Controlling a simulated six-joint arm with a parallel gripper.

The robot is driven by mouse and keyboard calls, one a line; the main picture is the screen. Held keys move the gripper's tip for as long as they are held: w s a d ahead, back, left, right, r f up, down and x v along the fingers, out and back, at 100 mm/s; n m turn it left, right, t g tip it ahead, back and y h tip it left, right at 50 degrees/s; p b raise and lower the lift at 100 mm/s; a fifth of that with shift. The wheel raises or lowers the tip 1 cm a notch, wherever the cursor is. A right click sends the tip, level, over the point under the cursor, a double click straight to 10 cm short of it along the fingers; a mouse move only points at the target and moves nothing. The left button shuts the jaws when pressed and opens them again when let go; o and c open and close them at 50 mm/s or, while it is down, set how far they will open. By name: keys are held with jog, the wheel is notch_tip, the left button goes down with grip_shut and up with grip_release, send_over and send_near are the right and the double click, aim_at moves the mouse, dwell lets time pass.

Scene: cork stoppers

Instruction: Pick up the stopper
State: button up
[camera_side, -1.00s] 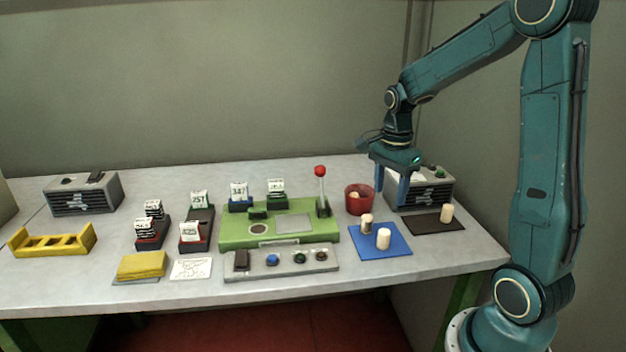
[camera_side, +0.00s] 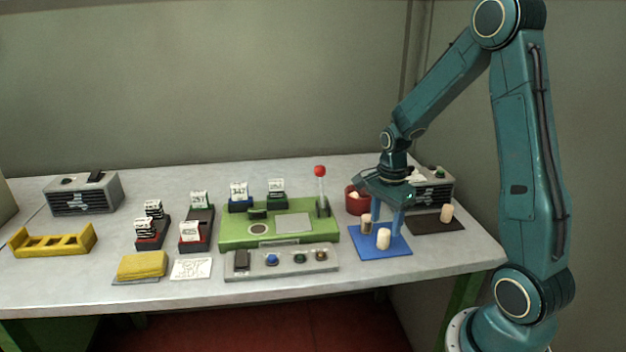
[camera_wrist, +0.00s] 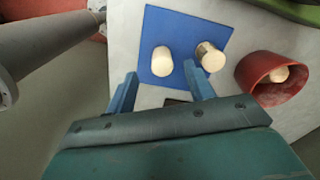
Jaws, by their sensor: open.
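A pale stopper (camera_side: 383,238) stands on the front part of the blue mat (camera_side: 401,248). A second stopper (camera_side: 366,224) with a darker band stands behind it to the left. My gripper (camera_side: 382,222) is open and empty, with its fingers pointing down over the mat. In the wrist view, the pale stopper (camera_wrist: 162,62) shows in the gap between the fingertips of my gripper (camera_wrist: 160,71), and the banded stopper (camera_wrist: 210,57) is just outside the right finger. I cannot tell the exact fingertip height. A third pale stopper (camera_side: 446,213) stands on a dark brown mat (camera_side: 426,223).
A red bowl (camera_side: 354,206) with a pale stopper inside stands behind the blue mat. A grey box (camera_side: 436,191) is behind the brown mat. A green machine (camera_side: 235,231) with a red-knobbed lever (camera_side: 320,172) is to the left. Bare table lies in front of the blue mat.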

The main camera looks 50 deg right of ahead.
aim_at(385, 231)
jog(key=shift+f, duration=0.15)
jog(key=shift+d+f, duration=0.2)
jog(key=shift+f, duration=2.25)
jog(key=c, duration=1)
